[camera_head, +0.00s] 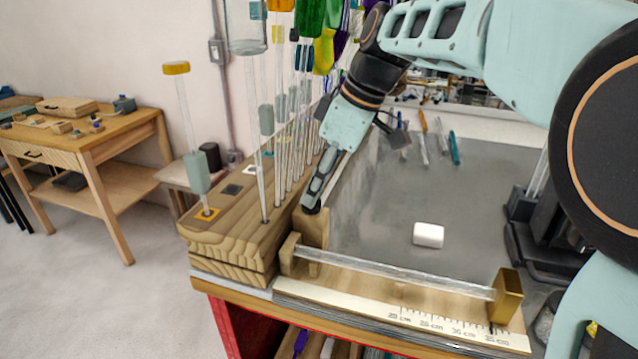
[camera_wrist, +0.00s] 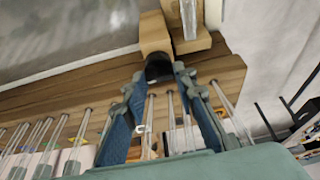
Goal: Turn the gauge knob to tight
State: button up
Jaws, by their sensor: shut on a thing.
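The gauge is a wooden rail with a printed centimetre scale (camera_head: 440,325), a clear glass rod (camera_head: 390,270) lying along it and a brass block (camera_head: 508,296) at its right end. A wooden block (camera_head: 313,232) stands at its left end and also shows in the wrist view (camera_wrist: 155,33). A dark knob (camera_wrist: 159,70) sits on this block. My gripper (camera_head: 311,203) reaches down to it from above. In the wrist view my gripper (camera_wrist: 160,74) has its two fingers on either side of the knob, shut on it. The knob's marking cannot be read.
A wooden rack (camera_head: 235,235) with several upright glass rods stands close to the left of my gripper. Several tools lie at the back.

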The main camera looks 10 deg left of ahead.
jog(key=o, duration=1.2)
jog(key=shift+c, duration=0.2)
jog(key=shift+r, duration=0.1)
jog(key=v, duration=1.1)
jog(key=shift+d+r, duration=0.15)
jog(key=shift+r, duration=0.25)
